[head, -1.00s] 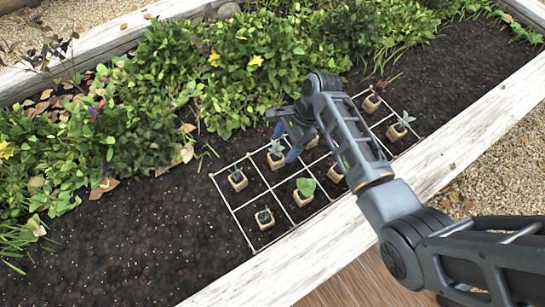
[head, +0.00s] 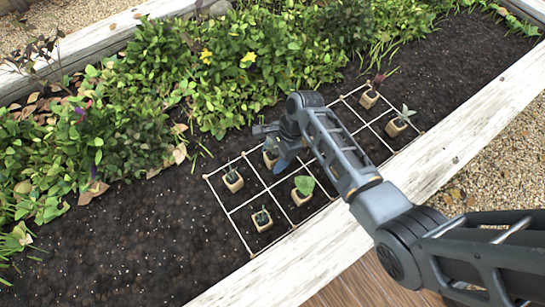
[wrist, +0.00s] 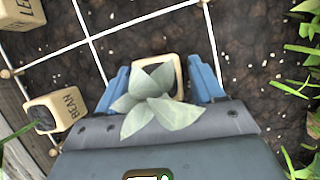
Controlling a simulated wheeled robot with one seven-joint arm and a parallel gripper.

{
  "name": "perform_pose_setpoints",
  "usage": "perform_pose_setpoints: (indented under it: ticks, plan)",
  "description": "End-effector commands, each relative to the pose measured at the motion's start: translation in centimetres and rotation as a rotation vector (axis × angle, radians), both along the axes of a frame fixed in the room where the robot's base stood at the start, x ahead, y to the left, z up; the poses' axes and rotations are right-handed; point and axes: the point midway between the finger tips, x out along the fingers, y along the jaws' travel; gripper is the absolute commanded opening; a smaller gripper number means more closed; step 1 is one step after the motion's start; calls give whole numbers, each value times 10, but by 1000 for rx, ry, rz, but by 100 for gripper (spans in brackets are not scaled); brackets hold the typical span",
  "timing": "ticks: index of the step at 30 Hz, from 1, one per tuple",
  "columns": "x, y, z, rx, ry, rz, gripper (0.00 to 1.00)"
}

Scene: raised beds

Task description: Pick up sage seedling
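A seedling with pale grey-green leaves (wrist: 160,102) stands in a beige block pot (wrist: 174,65) in the wrist view. Its label is hidden, so I cannot read whether it is sage. My gripper (wrist: 165,82) is open, with one blue finger on each side of the pot and a small gap at each side. In the head view my gripper (head: 277,149) is down at the string grid, partly covering this pot (head: 269,160). Another silvery-leaved seedling (head: 403,116) stands at the grid's right end.
A pot labelled BEAN (wrist: 57,110) and one with a partly cut-off label (wrist: 22,12) stand left in the wrist view. Other potted seedlings (head: 232,180) (head: 303,190) (head: 262,219) sit in nearby cells of the white grid. Leafy plants (head: 150,75) lie behind; a white timber edge (head: 320,250) runs in front.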

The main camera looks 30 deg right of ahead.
Motion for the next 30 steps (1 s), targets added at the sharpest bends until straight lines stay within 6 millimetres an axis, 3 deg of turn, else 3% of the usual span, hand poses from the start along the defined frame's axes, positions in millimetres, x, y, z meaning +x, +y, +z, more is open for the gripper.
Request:
perform_pose_setpoints:
  ticks: [15,23,26,30]
  plan:
    - [0,0,0,0,0,0,18]
    - [0,0,3,0,0,0,18]
    - [0,0,14,0,-1,0,18]
    - [1,0,42,1,-2,0,18]
